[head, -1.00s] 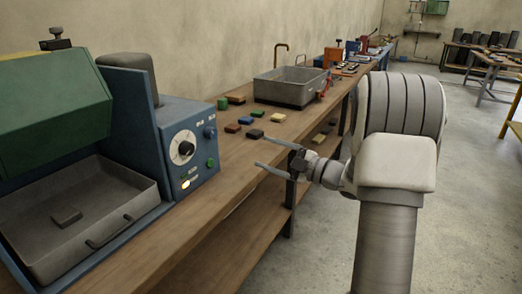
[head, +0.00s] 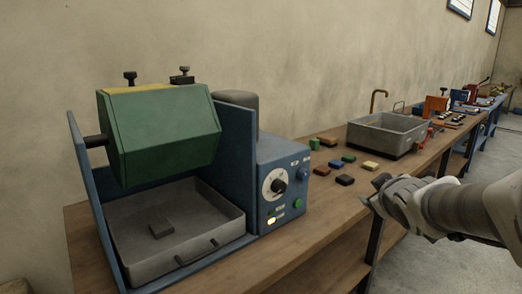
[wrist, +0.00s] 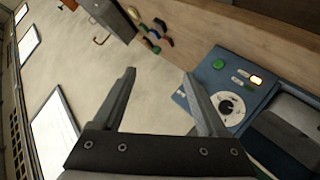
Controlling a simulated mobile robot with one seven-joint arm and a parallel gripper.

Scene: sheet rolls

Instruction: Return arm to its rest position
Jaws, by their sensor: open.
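My gripper (wrist: 159,73) is open in the wrist view, with nothing between its two fingers. In the head view my gripper (head: 375,193) is at the front edge of the wooden bench (head: 325,238), at the right, with my arm reaching in from the right edge. Its fingers are small and partly hidden there. The blue machine's control panel (wrist: 228,88) shows close to the right finger in the wrist view; I cannot tell how far apart they are.
A blue machine with a green drum (head: 165,135) and a grey tray (head: 215,225) stands at the left. Several small coloured blocks, one dark (head: 345,180), lie on the bench. A grey sink (head: 385,135) stands behind them. The floor (head: 410,255) at lower right looks clear.

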